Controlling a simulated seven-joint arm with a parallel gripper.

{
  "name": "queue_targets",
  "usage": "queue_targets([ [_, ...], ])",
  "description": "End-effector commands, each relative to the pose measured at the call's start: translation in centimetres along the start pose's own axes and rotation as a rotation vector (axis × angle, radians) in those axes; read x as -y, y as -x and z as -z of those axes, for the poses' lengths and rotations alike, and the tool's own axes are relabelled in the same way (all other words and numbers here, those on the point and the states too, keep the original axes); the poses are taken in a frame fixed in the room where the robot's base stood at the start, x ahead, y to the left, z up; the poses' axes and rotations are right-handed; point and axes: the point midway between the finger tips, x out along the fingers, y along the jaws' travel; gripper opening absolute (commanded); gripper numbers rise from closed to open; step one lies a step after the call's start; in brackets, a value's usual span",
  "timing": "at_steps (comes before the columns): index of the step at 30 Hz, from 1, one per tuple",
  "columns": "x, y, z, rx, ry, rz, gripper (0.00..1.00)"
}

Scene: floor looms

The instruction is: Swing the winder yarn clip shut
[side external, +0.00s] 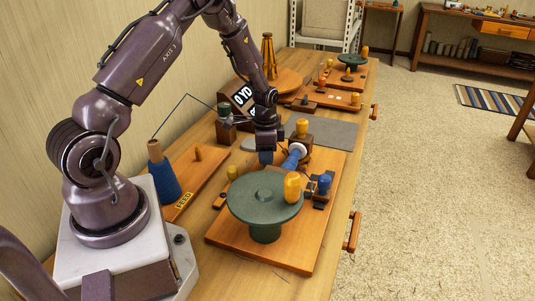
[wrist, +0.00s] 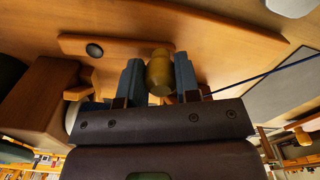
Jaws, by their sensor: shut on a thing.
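My gripper (wrist: 158,78) is shut on an olive-yellow knob (wrist: 159,75), which sits between its two blue-grey fingers in the wrist view. A wooden board (wrist: 125,50) with a dark round spot lies beyond the knob. In the side view my gripper (side external: 266,157) is low over the winder board (side external: 225,233), just left of the blue-and-white yarn roll (side external: 294,156). The held knob is hidden there by my gripper. I cannot make out the yarn clip's shape or how far it is swung.
A green wheel (side external: 258,192) with a yellow handle (side external: 292,187) stands at the board's near end. A blue knob (side external: 325,184) and a yellow-topped block (side external: 302,129) are nearby. A blue yarn cone (side external: 163,178) stands left. A yarn strand (wrist: 265,73) crosses beside my gripper.

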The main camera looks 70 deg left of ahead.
Motion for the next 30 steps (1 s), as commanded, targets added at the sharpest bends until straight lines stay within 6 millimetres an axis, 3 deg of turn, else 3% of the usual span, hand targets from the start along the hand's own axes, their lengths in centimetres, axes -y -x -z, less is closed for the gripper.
queue_targets([
  [21,-0.2,0.1,-4.1,0.002,0.590,-0.002,0.00],
  [30,-0.6,0.1,-5.0,0.001,0.748,0.000,0.00],
])
